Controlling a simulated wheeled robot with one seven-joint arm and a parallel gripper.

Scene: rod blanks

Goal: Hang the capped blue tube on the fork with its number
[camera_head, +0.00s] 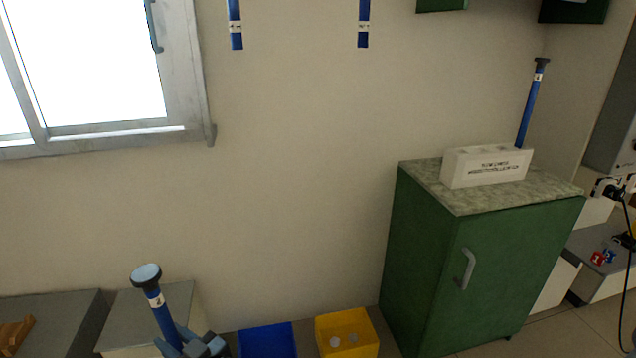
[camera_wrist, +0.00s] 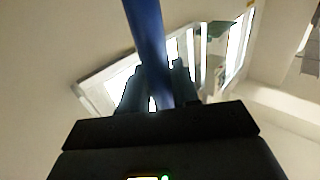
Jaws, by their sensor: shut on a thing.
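A blue tube (camera_head: 163,318) with a wide dark cap with a pale top stands nearly upright, leaning slightly left, at the bottom left of the head view. It has a white label whose number I cannot read. My gripper (camera_head: 193,345) is shut on this tube below the label. In the wrist view the tube (camera_wrist: 146,35) runs up between the two fingers of my gripper (camera_wrist: 155,85). Two blue tubes, left (camera_head: 235,28) and right (camera_head: 363,25), hang at the wall's top, their upper ends cut off. No fork shows clearly.
Another capped blue tube (camera_head: 531,105) stands tilted behind a white lettered box (camera_head: 485,167) on a green cabinet (camera_head: 480,270). A blue bin (camera_head: 267,340) and a yellow bin (camera_head: 347,333) are on the floor. A window (camera_head: 95,65) is at upper left. The middle wall is bare.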

